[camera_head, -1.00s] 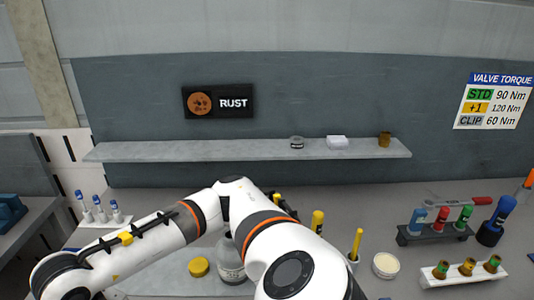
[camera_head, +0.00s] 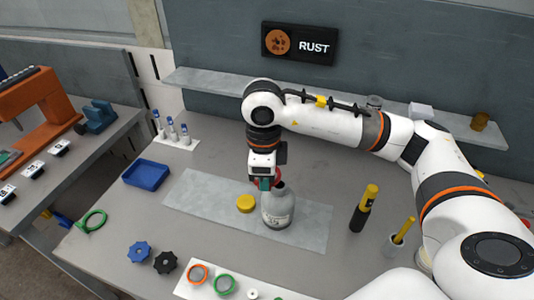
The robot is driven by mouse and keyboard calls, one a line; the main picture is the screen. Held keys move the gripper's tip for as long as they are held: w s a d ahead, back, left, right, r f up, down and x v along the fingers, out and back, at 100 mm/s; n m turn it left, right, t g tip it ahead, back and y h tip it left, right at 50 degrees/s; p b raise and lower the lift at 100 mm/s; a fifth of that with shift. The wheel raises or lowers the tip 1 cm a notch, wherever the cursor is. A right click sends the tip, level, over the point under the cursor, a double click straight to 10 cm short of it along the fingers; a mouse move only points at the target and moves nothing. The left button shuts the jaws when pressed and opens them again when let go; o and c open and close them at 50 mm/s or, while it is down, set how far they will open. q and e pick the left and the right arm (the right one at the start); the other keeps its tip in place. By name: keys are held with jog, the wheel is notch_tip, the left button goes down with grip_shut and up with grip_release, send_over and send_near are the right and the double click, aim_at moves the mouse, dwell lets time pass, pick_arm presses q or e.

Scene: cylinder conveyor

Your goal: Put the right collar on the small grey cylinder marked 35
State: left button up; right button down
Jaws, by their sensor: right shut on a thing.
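The small grey cylinder (camera_head: 278,208) stands upright on a pale grey mat (camera_head: 305,226), with dark marking on its front that I cannot read surely. My right gripper (camera_head: 265,184) is at the cylinder's upper left, beside its neck, pointing down. It is shut on a small red thing (camera_head: 279,173), mostly hidden by the fingers; I cannot tell if it touches the cylinder. An orange ring (camera_head: 197,274) and a green ring (camera_head: 224,285) lie on a white board at the front. My left gripper is not in view.
A yellow cap (camera_head: 246,203) lies just left of the cylinder. A blue tray (camera_head: 146,174), a blue knob (camera_head: 139,251) and a black knob (camera_head: 165,262) are to the left. A yellow-topped black tool (camera_head: 364,208) stands to the right. A shelf (camera_head: 215,84) runs behind.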

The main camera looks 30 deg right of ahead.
jog(key=m, duration=0.3)
jog(key=w+d+f+m+b, duration=0.1)
jog(key=m, duration=0.2)
jog(key=f+m+b, duration=0.1)
jog(key=m, duration=0.2)
jog(key=shift+w+d+f, duration=0.25)
jog(key=shift+d, duration=0.1)
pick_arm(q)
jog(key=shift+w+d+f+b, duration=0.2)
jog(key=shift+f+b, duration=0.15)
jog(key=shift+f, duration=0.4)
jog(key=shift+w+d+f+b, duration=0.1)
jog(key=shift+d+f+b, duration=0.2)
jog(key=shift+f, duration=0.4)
pick_arm(e)
jog(key=shift+f, duration=0.45)
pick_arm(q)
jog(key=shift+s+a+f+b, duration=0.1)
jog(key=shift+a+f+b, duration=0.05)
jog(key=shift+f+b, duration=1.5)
pick_arm(e)
jog(key=shift+f, duration=1.55)
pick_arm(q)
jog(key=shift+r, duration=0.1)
pick_arm(e)
jog(key=c, duration=1.5)
grip_release()
jog(key=shift+o, duration=0.2)
